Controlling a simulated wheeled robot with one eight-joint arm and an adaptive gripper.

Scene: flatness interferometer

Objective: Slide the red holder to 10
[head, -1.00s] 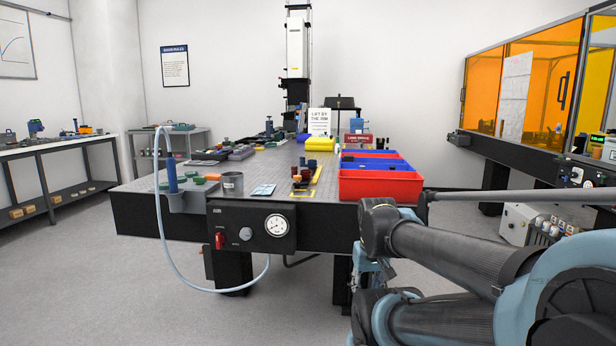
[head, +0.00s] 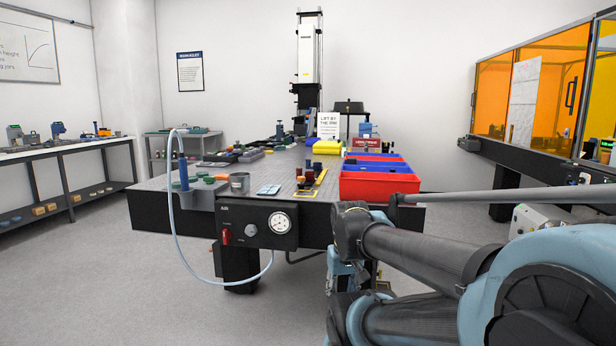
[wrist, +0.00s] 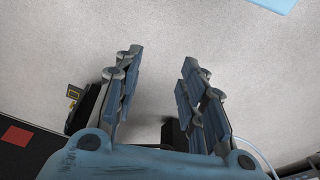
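I cannot single out the red holder with certainty. Small dark red and dark blocks (head: 308,177) stand by a yellow strip (head: 321,176) near the front of the optical table (head: 150,186) in the head view; they are too small to read any scale mark. My gripper (wrist: 160,57) is open and empty in the wrist view, with pale floor between and beyond its fingers. In the head view my folded arm is at the lower right, in front of the table; the gripper is apart from the blocks.
Red bins (head: 380,184) with blue inserts stand at the table's front right. A metal cup (head: 239,182) and a gauge panel (head: 257,226) are at the front. A pale hose (head: 176,228) hangs at the left. The floor (head: 120,285) at the left is clear.

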